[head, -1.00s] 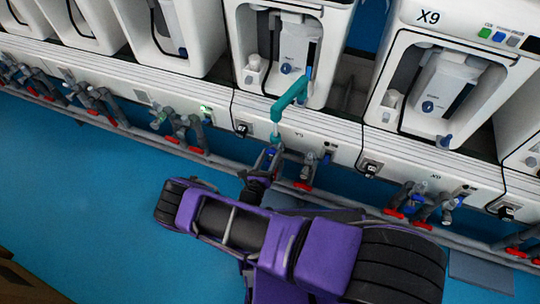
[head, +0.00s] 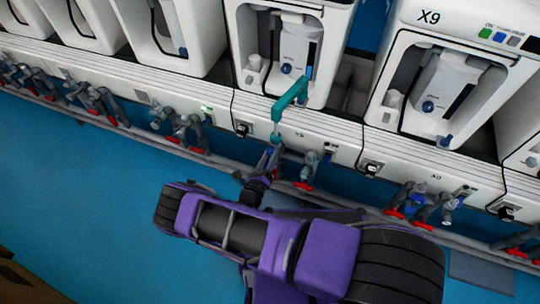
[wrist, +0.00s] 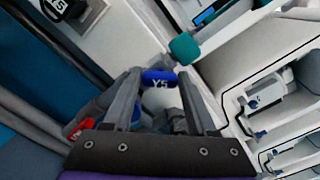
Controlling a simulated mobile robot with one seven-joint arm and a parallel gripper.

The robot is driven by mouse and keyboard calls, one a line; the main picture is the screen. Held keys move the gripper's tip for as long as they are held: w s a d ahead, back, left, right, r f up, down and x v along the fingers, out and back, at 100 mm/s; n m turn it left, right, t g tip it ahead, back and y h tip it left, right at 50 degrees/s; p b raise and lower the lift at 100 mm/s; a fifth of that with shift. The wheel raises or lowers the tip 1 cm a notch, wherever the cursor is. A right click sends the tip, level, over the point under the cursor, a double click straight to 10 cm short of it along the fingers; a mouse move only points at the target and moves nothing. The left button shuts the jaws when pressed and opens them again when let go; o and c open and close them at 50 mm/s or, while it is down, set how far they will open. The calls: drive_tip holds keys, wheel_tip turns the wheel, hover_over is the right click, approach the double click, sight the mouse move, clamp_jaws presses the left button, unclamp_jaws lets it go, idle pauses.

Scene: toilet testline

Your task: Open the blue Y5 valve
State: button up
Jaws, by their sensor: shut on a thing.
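In the head view, my gripper (head: 268,164) is at the pipe row below the white machine front, under the end of a teal pipe. The handle is mostly hidden by my gripper there, and its exact angle is hard to tell.
A red handle (wrist: 76,129) is close to the left finger in the wrist view. A teal pipe (head: 292,95) hangs just above my gripper. Another valve (head: 309,166) stands close to its right. The blue floor (head: 90,200) is open on the left.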

drive_tip(key=o, duration=1.4)
drive_tip(key=shift+c, duration=0.2)
drive_tip(key=shift+s, duration=0.1)
drive_tip(key=v, duration=1.7)
drive_tip(key=shift+p, duration=0.3)
drive_tip(key=shift+s+a, duration=0.1)
